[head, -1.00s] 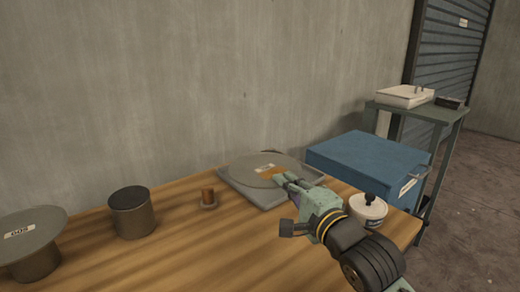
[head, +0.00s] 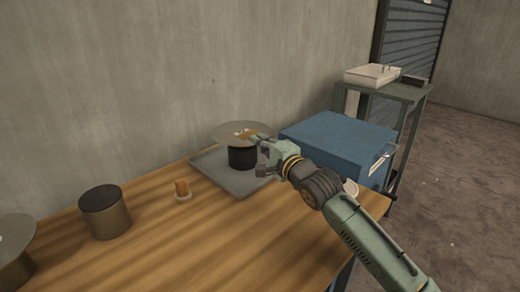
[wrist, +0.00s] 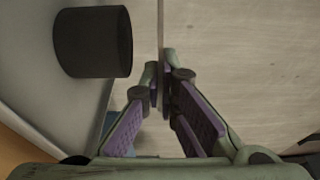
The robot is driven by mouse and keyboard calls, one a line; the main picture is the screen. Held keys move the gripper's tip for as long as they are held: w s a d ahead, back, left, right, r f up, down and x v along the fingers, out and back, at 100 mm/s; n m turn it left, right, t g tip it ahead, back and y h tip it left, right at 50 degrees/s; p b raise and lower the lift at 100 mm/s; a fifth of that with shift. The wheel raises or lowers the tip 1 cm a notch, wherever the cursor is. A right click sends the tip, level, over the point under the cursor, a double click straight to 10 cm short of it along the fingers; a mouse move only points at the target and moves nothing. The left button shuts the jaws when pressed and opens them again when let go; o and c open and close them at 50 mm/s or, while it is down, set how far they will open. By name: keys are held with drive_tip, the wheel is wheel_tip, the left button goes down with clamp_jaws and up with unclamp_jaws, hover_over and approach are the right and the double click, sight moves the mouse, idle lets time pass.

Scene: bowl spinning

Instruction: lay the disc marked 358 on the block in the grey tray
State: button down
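The grey disc (head: 231,129) has a pale label and an orange patch near its rim; the number is too small to read. My gripper (head: 256,139) is shut on its right edge and holds it roughly level. In the wrist view the disc (wrist: 161,28) shows edge-on as a thin line between my fingertips (wrist: 160,82). The dark round block (head: 243,158) stands in the grey tray (head: 219,172) beneath the disc. In the wrist view a clear gap separates the block (wrist: 92,42) from the disc.
A blue box (head: 340,143) stands right of the tray, near my arm. A white pot (head: 350,187) is mostly hidden behind my arm. A small copper-coloured peg (head: 182,189), a dark-topped cylinder (head: 104,212) and another disc on a stand (head: 14,240) are left. Bare wood lies in front.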

drive_tip(key=f, duration=0.1)
drive_tip(key=w+f, duration=0.1)
drive_tip(key=shift+f+p, duration=0.35)
drive_tip(key=shift+p, duration=0.05)
drive_tip(key=shift+f, duration=0.4)
drive_tip(key=shift+f, duration=0.15)
drive_tip(key=c, duration=2.3)
unclamp_jaws()
drive_tip(key=o, duration=0.5)
